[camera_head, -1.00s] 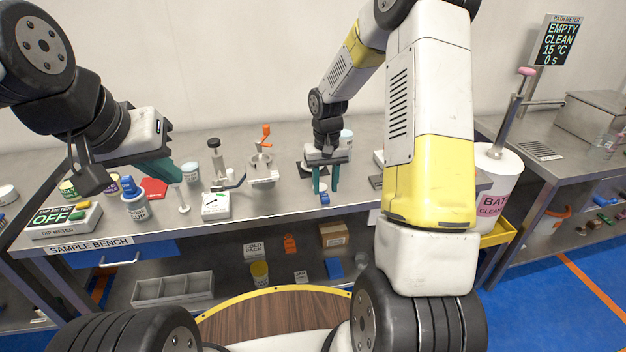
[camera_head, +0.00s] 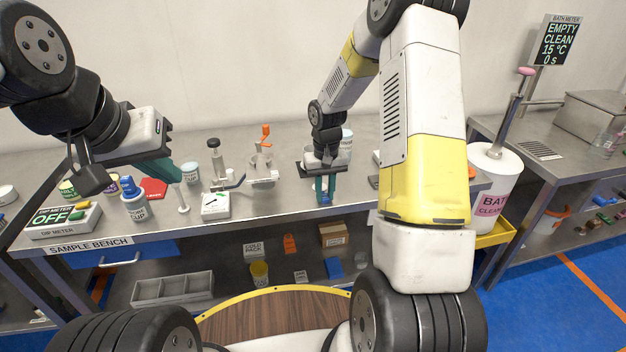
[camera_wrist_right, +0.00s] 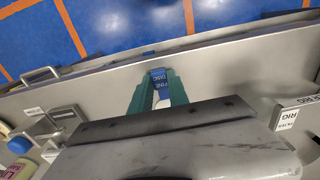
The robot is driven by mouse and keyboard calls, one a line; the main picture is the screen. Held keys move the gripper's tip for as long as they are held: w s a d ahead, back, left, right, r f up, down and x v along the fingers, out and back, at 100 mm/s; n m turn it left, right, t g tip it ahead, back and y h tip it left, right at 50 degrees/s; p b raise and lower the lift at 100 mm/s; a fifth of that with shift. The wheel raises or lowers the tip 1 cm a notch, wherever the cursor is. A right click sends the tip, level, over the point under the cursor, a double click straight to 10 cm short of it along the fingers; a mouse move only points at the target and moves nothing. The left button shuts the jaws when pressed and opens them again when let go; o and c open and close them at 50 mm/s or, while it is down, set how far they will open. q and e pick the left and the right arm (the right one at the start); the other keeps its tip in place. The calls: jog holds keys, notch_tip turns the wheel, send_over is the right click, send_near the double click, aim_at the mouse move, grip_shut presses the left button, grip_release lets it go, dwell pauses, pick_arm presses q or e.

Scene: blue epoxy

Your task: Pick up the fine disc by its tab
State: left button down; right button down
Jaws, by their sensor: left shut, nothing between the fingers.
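The fine disc's blue tab (camera_wrist_right: 158,77), labelled "FINE DISC", lies between the teal fingers of my right gripper (camera_wrist_right: 160,90) in the right wrist view. The fingers stand apart on either side of the tab; contact is not clear. In the head view my right gripper (camera_head: 323,188) points down at the bench's front part, with the blue tab (camera_head: 324,198) at its fingertips. My left gripper (camera_head: 176,178) is shut and empty, above the left part of the bench.
The sample bench (camera_head: 270,209) holds a dip meter (camera_head: 62,219) reading OFF, a blue-topped cup (camera_head: 134,205), a white dial box (camera_head: 215,206) and a clamp device with an orange handle (camera_head: 264,160). A bath bucket (camera_head: 494,180) stands right. Bare bench lies in front of my right gripper.

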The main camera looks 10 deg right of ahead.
aim_at(325, 196)
jog(key=shift+r, duration=2.5)
